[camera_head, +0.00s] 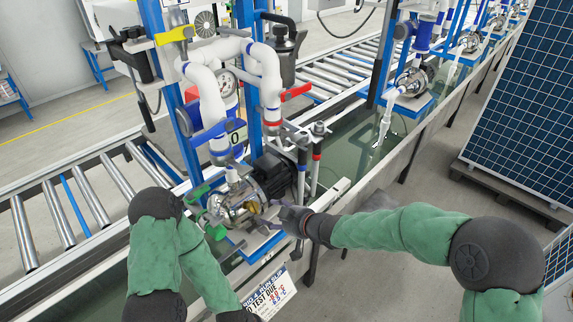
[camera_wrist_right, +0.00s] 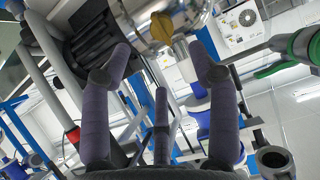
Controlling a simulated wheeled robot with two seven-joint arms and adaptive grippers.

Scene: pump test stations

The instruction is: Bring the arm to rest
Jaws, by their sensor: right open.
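My right arm comes in from the right in the head view. Its purple-fingered gripper (camera_head: 283,213) is close beside the front of the nearest pump (camera_head: 238,208), a shiny metal body with a dark finned motor (camera_head: 274,176). In the right wrist view the gripper's fingers (camera_wrist_right: 160,68) are spread apart with nothing between them. I cannot tell whether a finger touches the pump. My left arm is folded at the lower left, its gripper out of view.
White pipes (camera_head: 207,95) with a red-handled valve (camera_head: 296,91) and a green handle (camera_head: 215,231) crowd the near station. A printed sign (camera_head: 270,296) hangs in front. A roller conveyor (camera_head: 62,213) runs behind.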

